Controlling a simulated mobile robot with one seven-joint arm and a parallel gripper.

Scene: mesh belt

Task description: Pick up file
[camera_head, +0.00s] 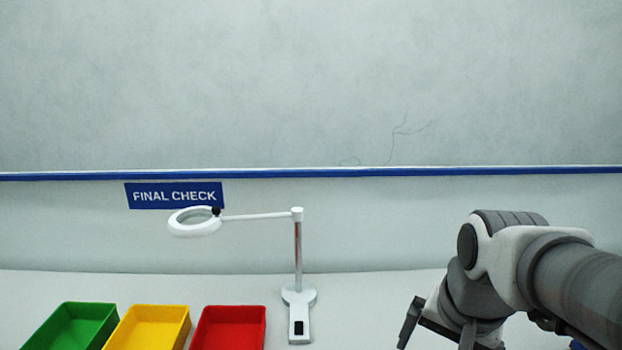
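No file shows in the head view. My gripper (438,331) is at the lower right, pointing down in front of the pale surface. Its two dark fingers are apart, with nothing seen between them. The fingertips reach close to the bottom edge of the picture, so what lies below them is out of view.
Green (72,325), yellow (150,325) and red (230,325) bins stand at the lower left and look empty. A white magnifier lamp (298,255) stands right of them. A FINAL CHECK sign (175,196) is on the back wall. The surface between lamp and gripper is clear.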

